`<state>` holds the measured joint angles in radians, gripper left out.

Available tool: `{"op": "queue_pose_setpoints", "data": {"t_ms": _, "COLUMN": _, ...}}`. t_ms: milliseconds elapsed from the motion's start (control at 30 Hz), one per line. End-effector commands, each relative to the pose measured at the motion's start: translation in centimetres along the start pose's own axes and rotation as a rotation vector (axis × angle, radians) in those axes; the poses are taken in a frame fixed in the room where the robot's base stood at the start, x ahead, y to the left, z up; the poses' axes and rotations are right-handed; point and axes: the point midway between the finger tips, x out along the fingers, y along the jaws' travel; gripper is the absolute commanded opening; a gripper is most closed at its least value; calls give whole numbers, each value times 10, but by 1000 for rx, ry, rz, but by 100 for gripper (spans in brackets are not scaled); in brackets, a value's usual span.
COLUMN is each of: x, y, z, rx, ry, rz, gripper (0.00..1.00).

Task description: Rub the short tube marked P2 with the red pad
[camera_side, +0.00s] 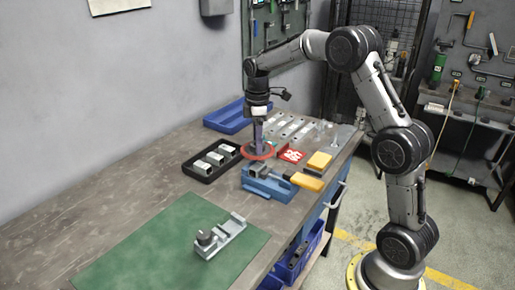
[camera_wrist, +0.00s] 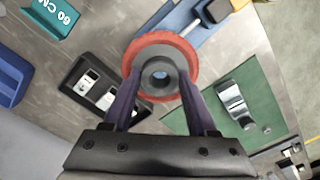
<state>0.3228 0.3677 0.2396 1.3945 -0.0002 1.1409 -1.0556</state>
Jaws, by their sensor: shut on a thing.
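A round red pad (camera_side: 258,150) with a grey hub is at my gripper (camera_side: 258,138) in the side view. In the wrist view the red pad (camera_wrist: 135,60) fills the space between my fingers (camera_wrist: 160,82), which are shut on its hub. Whether the pad touches the bench or hangs just above it I cannot tell. A black tray (camera_side: 190,172) left of the pad holds a few short pale metal pieces (camera_side: 212,160); the tray (camera_wrist: 72,78) also shows in the wrist view. No P2 mark is readable, so I cannot tell which piece is the tube.
A blue vise (camera_side: 268,186) with a yellow handle stands in front of the pad. A green mat (camera_side: 130,262) carries a grey metal fixture (camera_side: 218,238). A blue bin (camera_side: 225,118), rows of metal parts (camera_side: 290,125) and a yellow block (camera_side: 320,162) lie around. The bench's left is clear.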

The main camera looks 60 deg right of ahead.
Motion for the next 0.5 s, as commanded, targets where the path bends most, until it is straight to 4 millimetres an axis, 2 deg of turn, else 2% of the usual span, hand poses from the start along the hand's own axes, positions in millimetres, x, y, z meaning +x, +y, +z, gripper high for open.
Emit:
{"op": "queue_pose_setpoints", "data": {"t_ms": 233, "x": -22, "y": 0, "z": 0, "rx": 0, "ry": 2, "rz": 3, "gripper": 14}}
{"op": "queue_pose_setpoints", "data": {"t_ms": 500, "x": -28, "y": 0, "z": 0, "rx": 0, "ry": 1, "rz": 2, "gripper": 14}}
